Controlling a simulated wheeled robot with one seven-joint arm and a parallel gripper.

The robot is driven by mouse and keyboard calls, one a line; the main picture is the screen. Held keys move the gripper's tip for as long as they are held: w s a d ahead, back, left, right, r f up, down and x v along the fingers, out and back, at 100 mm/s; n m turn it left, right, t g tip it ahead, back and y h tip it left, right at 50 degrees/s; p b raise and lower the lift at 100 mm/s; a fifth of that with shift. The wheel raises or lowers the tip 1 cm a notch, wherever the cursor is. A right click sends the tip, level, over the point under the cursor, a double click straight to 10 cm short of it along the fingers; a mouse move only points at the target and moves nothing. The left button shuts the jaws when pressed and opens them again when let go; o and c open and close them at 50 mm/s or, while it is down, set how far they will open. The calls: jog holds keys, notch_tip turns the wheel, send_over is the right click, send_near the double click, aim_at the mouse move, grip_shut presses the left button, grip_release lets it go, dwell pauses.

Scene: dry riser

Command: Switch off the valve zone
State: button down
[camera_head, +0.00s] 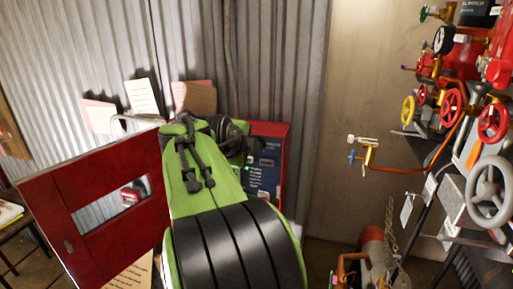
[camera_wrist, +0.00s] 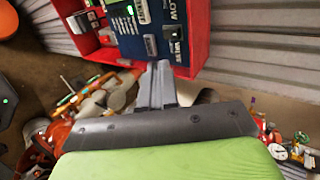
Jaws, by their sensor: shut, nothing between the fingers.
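A red box (camera_head: 284,132) with its red door (camera_head: 95,215) swung open to the left stands against the corrugated wall. Inside it is a dark blue control panel (camera_head: 266,170), partly hidden by my arm. The panel also shows in the wrist view (camera_wrist: 128,42), with small light switches and labels; one label appears to read "FLOW". A black switch (camera_wrist: 175,35) sits at the panel's right, above a partly legible label. My gripper (camera_wrist: 158,72) is shut and empty, its fingertips in front of the panel's lower edge. Whether they touch the box is unclear.
Red and yellow valve wheels (camera_head: 452,103) and a grey handwheel (camera_head: 489,190) crowd the right side. A copper pipe (camera_head: 385,169) juts left from there. A red cylinder (camera_head: 372,245) stands on the floor. Papers (camera_head: 141,97) are on the wall behind the door.

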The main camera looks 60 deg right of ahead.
jog(key=r+p+x, duration=0.1)
jog(key=p+x, duration=0.1)
jog(key=x, duration=0.8)
jog(key=shift+w+d+f, duration=0.15)
jog(key=shift+w+d, duration=0.05)
jog(key=shift+d, duration=0.25)
